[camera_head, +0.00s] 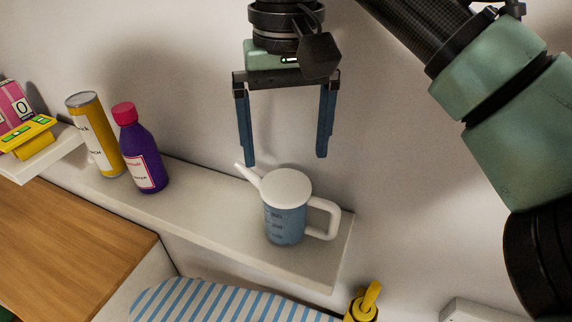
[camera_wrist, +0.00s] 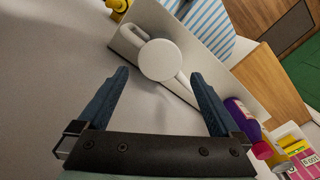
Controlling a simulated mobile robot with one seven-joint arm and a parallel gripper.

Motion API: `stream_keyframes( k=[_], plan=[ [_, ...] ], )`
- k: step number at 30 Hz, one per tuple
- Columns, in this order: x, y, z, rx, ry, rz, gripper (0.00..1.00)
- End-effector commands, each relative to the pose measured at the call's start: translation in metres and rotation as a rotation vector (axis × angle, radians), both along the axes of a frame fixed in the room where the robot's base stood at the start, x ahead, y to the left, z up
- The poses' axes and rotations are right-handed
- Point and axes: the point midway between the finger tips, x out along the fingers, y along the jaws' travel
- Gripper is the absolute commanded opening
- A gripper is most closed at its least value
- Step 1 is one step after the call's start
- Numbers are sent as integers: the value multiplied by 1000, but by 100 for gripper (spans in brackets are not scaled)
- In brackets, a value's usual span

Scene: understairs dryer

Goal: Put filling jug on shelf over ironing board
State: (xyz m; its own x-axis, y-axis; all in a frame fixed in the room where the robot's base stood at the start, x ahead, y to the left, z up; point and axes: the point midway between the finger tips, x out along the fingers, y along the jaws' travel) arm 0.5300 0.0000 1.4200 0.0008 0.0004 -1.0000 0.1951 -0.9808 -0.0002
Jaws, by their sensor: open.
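The filling jug (camera_head: 285,212) stands upright on the white shelf (camera_head: 205,207), near its right end. It has a blue see-through body, a white lid, a white handle to the right and a spout to the upper left. The striped ironing board (camera_head: 225,300) lies below the shelf. My gripper (camera_head: 284,160) is open and empty above the jug, its fingers apart and not visibly touching it. In the wrist view the jug (camera_wrist: 160,60) shows from above, beyond the fingertips of my gripper (camera_wrist: 162,88).
A purple bottle with a red cap (camera_head: 139,150) and a yellow can (camera_head: 96,135) stand on the shelf to the left. A yellow and pink item group (camera_head: 25,130) is at far left. A wooden top (camera_head: 70,250) lies below. A yellow object (camera_head: 364,302) is by the board's end.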

Motion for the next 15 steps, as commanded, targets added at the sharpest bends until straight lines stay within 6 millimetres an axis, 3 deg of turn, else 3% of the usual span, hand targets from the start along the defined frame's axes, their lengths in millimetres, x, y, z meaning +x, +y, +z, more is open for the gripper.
stream_keyframes(
  k=[11,15],
  plan=[
    [0,1,7,1,-2,2,100],
    [9,25,3,43,-71,66,100]
  ],
)
